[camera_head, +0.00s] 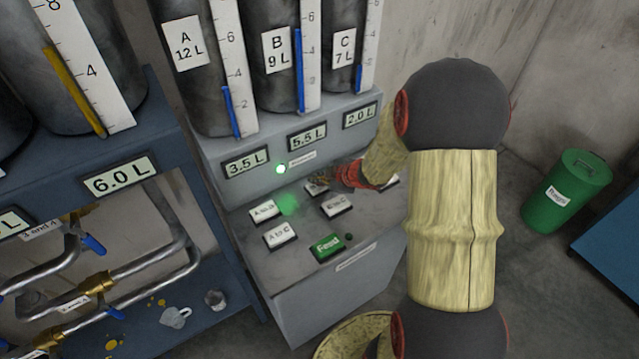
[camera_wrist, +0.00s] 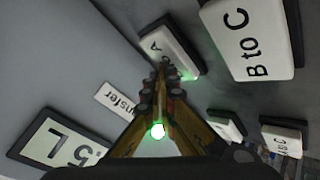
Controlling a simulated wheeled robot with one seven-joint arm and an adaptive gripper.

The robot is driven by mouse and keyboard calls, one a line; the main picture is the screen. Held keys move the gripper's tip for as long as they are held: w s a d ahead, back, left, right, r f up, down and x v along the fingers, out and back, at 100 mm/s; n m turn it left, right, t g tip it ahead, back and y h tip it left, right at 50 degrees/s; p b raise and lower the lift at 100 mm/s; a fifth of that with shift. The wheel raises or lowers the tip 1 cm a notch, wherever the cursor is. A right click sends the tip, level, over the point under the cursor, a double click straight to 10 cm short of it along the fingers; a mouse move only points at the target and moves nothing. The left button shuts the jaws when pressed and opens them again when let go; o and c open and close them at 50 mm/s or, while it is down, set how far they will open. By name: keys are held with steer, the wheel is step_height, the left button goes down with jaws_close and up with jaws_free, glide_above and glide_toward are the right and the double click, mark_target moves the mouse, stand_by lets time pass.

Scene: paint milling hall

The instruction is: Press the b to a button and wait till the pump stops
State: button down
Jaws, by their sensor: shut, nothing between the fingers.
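The B to A button is white; in the wrist view its label (camera_wrist: 154,45) shows an A at the end, the rest hidden by my fingers. In the head view only a sliver of this button (camera_head: 312,190) shows beside my gripper (camera_head: 322,182). My gripper (camera_wrist: 163,68) is shut and empty, its tips over that button; I cannot tell whether they touch it. A round lamp (camera_head: 281,169) by the transfer label glows green, also in the wrist view (camera_wrist: 158,131). Readouts: A 3.5 L (camera_head: 246,164), B 5.5 L (camera_head: 307,137), C 2.0 L (camera_head: 360,115).
Close by are the B to C button (camera_head: 338,205), the A to B button (camera_head: 265,211), the A to C button (camera_head: 280,235) and the green Feed button (camera_head: 327,246). Tanks rise behind the panel. A blue piped bench (camera_head: 195,290) stands left, a green bin (camera_head: 567,195) right.

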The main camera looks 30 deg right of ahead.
mark_target(318, 186)
steer(key=shift+r, duration=0.1)
steer(key=shift+r+p, duration=0.8)
steer(key=shift+p, duration=0.3)
step_height(318, 186, up, 5)
steer(key=p, duration=0.5)
stand_by(0.6)
